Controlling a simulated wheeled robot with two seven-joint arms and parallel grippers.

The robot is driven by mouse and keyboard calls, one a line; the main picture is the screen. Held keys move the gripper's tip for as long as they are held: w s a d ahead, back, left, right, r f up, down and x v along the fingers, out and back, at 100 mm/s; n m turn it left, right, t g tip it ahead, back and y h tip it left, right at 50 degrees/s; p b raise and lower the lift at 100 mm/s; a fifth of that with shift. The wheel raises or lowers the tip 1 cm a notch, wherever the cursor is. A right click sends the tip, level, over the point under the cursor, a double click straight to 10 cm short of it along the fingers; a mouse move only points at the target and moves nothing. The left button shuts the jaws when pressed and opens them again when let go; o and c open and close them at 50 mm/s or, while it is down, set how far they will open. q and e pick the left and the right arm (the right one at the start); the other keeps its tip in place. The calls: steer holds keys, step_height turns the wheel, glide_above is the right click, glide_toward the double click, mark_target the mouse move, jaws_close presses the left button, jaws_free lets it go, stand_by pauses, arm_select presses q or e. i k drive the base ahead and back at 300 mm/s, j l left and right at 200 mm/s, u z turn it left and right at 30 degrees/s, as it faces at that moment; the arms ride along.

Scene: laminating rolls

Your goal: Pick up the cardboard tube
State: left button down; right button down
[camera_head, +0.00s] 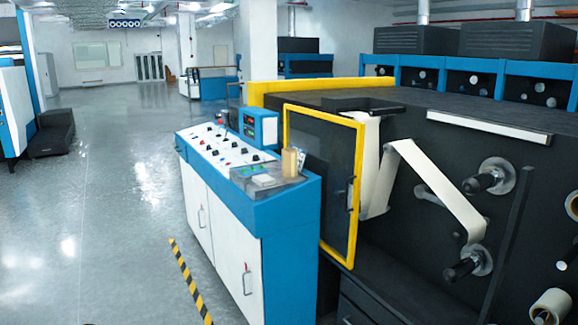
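A small tan cylinder (290,162), which looks like the cardboard tube, stands upright on the near right end of the blue and white control console (247,208). A small pale item is right behind it on its right side, too small to make out. Another pale roll (551,306) shows at the bottom right edge, partly cut off by the frame. Neither of my grippers is in view.
A yellow-framed door (352,190) stands just right of the console. The black laminating machine (400,265) with protruding spindles (487,180) and a pale web (440,185) fills the right. Open grey floor (115,220) lies to the left, with a striped line (190,282) along the console.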

mark_target(289, 154)
steer(key=i+j, duration=0.2)
steer(key=i, duration=0.25)
steer(key=i+j, duration=0.2)
steer(key=i, duration=0.2)
steer(key=i+j, duration=0.2)
steer(key=i, duration=0.25)
steer(key=i+j, duration=0.2)
steer(key=i, duration=0.25)
steer(key=i+j, duration=0.2)
steer(key=i, duration=0.25)
steer(key=z, duration=1.4)
